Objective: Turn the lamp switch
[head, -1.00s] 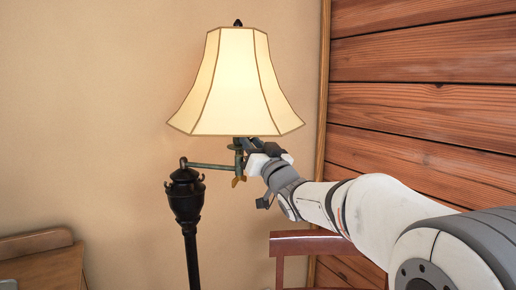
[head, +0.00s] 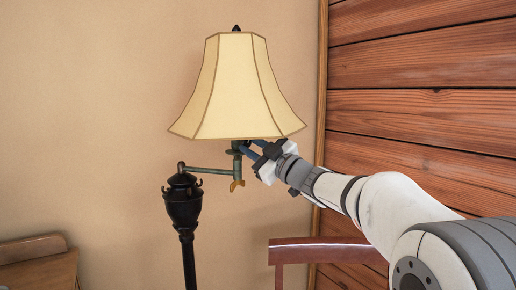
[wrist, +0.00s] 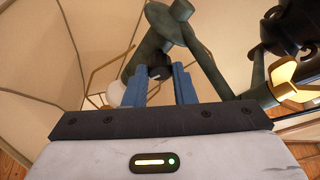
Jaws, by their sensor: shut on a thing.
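The floor lamp has a cream panelled shade (head: 238,85), now unlit, on a dark pole (head: 185,208) with a side arm (head: 210,170). My gripper (head: 252,149) is just under the shade's lower edge, right of the lamp's socket stem (head: 237,163). In the wrist view, the blue fingers of my gripper (wrist: 162,84) are closed around a small dark knob (wrist: 159,72), which looks like the lamp switch. The knob is mostly hidden between the fingertips. The inside of the shade (wrist: 60,60) surrounds them, with a pale bulb (wrist: 126,94) partly behind the left finger.
A brass-coloured piece (head: 236,186) hangs below the socket. A reddish wooden chair (head: 318,252) stands below my arm. A wooden furniture top (head: 40,271) is at the lower left. The plank wall (head: 425,105) is close on the right.

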